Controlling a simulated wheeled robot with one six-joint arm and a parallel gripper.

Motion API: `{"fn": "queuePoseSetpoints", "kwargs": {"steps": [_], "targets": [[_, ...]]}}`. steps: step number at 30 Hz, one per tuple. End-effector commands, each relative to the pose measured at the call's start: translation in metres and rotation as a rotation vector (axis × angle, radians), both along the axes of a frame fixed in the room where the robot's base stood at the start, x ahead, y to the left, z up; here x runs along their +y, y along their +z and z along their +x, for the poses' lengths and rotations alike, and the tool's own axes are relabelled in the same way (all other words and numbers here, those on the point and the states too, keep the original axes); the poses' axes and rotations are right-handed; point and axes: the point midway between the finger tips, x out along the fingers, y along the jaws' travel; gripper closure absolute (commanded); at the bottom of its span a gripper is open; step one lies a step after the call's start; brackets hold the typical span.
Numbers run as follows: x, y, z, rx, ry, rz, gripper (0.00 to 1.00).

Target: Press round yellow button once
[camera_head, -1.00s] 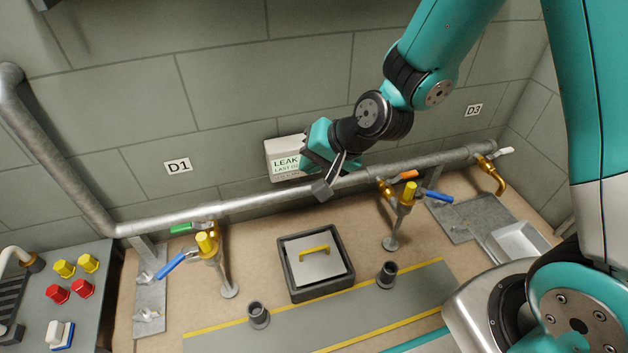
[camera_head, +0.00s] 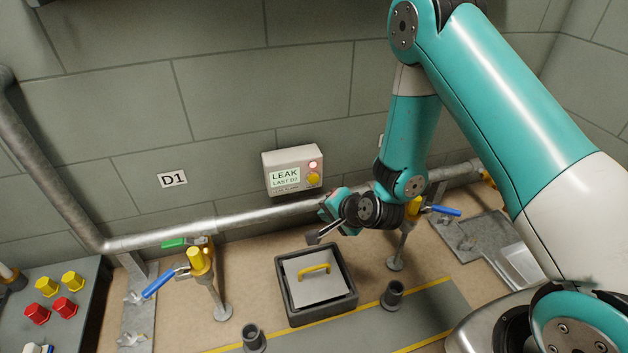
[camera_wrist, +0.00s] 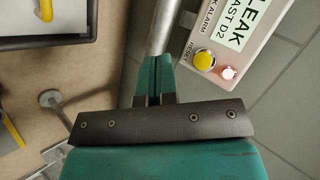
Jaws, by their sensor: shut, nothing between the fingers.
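The round yellow button (camera_head: 313,179) sits on the lower right of a pale wall box (camera_head: 283,182) labelled LEAK, LAST D2. In the wrist view the yellow button (camera_wrist: 204,60) shows beside a RESET label, with a lit reddish lamp (camera_wrist: 228,73) next to it. The lamp (camera_head: 312,165) is above the button in the head view. My gripper (camera_head: 313,238) is shut and empty, below the box and in front of the pipe. In the wrist view its fingers (camera_wrist: 154,82) are together, to the left of the button and apart from it.
A grey pipe (camera_head: 160,239) runs along the wall below the box. A dark floor box with a yellow-handled lid (camera_head: 316,284) stands below my gripper. Valves with blue levers (camera_head: 158,283) stand at both sides. Red and yellow knobs (camera_head: 65,308) are on a bench at left.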

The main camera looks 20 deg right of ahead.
Motion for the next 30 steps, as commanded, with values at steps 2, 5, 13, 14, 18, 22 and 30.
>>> {"fn": "queuePoseSetpoints", "kwargs": {"steps": [2, 5, 13, 14, 18, 22, 30], "targets": [[0.000, 0.001, 0.009, -0.003, 0.001, -0.001, 1.00], [0.000, 0.000, 0.023, -0.003, 0.001, -0.001, 1.00], [0.000, 0.001, 0.060, -0.002, 0.000, -0.001, 1.00], [0.000, 0.001, 0.063, -0.001, 0.001, 0.000, 1.00], [0.000, 0.001, 0.075, -0.001, 0.000, -0.001, 1.00], [0.000, 0.000, 0.080, -0.001, 0.000, -0.001, 1.00], [0.000, 0.000, 0.080, 0.001, 0.000, -0.001, 1.00]]}}
